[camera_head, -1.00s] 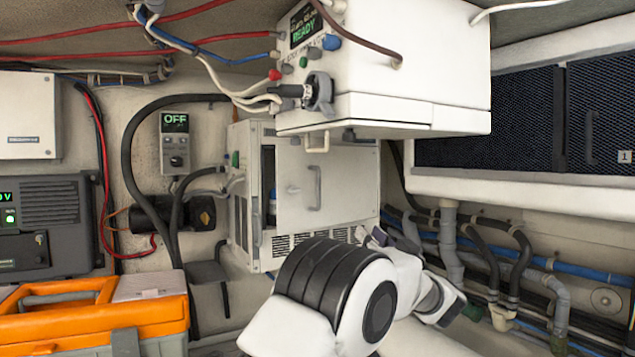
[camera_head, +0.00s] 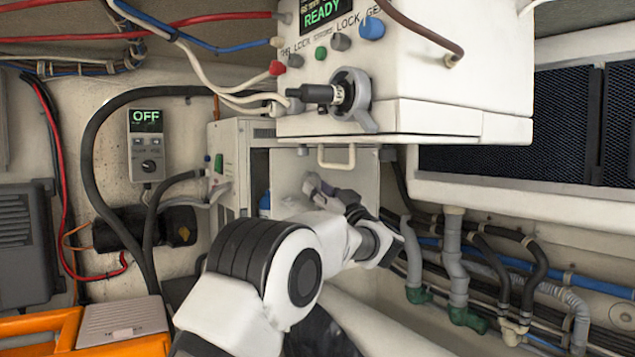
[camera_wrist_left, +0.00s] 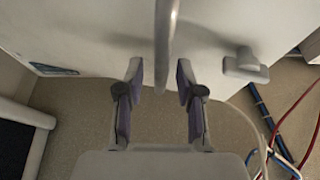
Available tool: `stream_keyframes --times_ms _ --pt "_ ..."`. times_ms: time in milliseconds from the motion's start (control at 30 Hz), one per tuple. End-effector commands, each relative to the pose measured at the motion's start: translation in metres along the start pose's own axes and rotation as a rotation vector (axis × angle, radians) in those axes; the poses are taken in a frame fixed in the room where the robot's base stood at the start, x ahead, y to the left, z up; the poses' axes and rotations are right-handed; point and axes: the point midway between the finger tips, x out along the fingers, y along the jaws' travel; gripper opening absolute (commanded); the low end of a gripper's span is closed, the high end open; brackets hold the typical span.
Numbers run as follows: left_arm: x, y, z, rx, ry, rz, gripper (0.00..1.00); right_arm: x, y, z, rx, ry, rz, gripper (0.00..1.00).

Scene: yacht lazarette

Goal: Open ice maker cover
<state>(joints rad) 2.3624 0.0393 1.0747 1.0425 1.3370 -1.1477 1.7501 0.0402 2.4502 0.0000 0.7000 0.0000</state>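A white cabinet (camera_head: 228,160) stands at the back wall. Its front has a pale panel (camera_head: 290,170), with a dark gap to the panel's left. Which unit is the ice maker is not labelled legibly. My left gripper (camera_head: 325,188) is in front of this panel and hides its handle and part of its surface. In the left wrist view, the left gripper (camera_wrist_left: 159,75) is open, its fingers apart. A pale handle (camera_wrist_left: 166,35) reaches between the fingertips, with no clear contact. A small knob (camera_wrist_left: 243,64) sits on the panel to the right. The right gripper is not in view.
A white box (camera_head: 430,80) showing READY, with a black-handled latch (camera_head: 340,95) and a lower handle (camera_head: 337,157), overhangs the cabinet. Hoses and pipes (camera_head: 455,255) run at right. An OFF controller (camera_head: 147,150) is on the wall. An orange toolbox (camera_head: 40,330) is at lower left.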

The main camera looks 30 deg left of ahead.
Motion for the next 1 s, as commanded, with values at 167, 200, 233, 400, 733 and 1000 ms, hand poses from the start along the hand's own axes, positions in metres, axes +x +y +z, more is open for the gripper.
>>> stream_keyframes --times_ms 167,200,233,400,733,1000 --pt "0.0056 0.0005 0.0004 0.001 0.001 0.001 0.37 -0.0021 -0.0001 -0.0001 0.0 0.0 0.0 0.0" --pt "0.0054 0.0005 0.0005 0.001 0.001 0.002 0.37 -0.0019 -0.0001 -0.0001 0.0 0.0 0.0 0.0" --pt "0.0053 0.0005 0.0005 0.001 0.001 0.001 0.37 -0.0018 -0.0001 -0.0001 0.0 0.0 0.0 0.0" --pt "0.0052 0.0005 0.0003 0.001 0.001 0.002 0.0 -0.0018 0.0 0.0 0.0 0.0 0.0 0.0" --pt "0.0046 0.0014 0.0002 0.001 0.001 0.004 0.0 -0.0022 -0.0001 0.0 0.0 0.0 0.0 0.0" --pt "0.0032 0.0024 -0.0005 0.004 0.001 0.001 0.0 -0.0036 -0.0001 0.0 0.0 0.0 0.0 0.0"
